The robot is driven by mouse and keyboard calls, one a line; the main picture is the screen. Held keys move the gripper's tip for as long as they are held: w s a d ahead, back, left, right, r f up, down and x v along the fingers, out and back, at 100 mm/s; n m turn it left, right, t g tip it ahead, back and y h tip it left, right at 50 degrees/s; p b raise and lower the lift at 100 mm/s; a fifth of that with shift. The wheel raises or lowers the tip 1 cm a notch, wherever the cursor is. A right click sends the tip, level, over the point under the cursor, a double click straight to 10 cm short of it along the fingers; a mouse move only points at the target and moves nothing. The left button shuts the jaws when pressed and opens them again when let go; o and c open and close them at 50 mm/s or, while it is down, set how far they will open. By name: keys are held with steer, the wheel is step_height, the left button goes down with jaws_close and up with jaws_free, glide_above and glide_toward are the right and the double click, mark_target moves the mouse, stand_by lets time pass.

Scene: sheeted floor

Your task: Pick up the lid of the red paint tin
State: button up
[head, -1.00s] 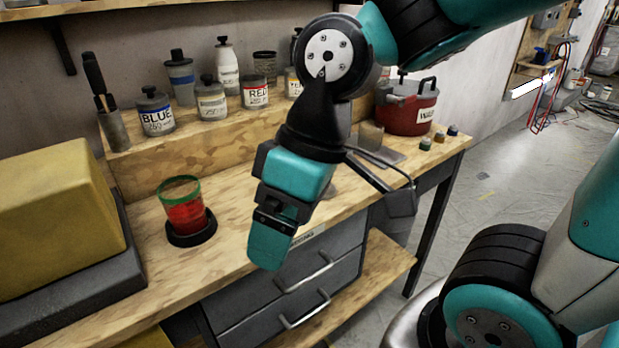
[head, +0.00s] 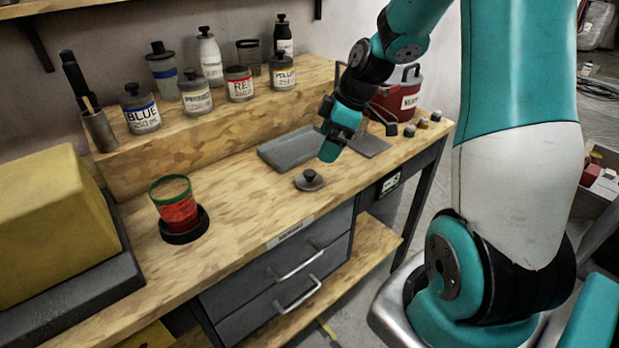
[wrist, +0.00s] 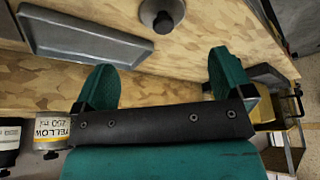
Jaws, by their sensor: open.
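The tin labelled RED (head: 239,84) stands on the raised shelf among the other tins, with no knob on top. A round grey lid with a dark knob (head: 309,181) lies flat on the bench top, knob up, apart from the tins. My gripper (head: 331,150) is open and empty, above the bench just behind and right of this lid. In the wrist view the lid (wrist: 162,14) is at the top edge, partly cut off, beyond the gap between my spread teal fingers (wrist: 161,62). Nothing is between the fingers but bench top.
A grey tray (head: 290,150) lies behind the lid. A red pot (head: 388,103) and several small pieces stand right. A green-rimmed cup of red liquid (head: 175,205) sits left in a dark ring. BLUE (head: 140,110) and YELLOW (head: 283,72) tins stand on the shelf. Bench around the lid is clear.

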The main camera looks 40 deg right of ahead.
mark_target(310, 172)
steer(key=x, duration=0.4)
steer(key=shift+w+a+f, duration=0.15)
steer(key=shift+f, duration=0.2)
steer(key=x, duration=0.1)
steer(key=p+x, duration=0.1)
steer(key=x, duration=0.3)
steer(key=shift+a, duration=0.3)
steer(key=c, duration=0.9)
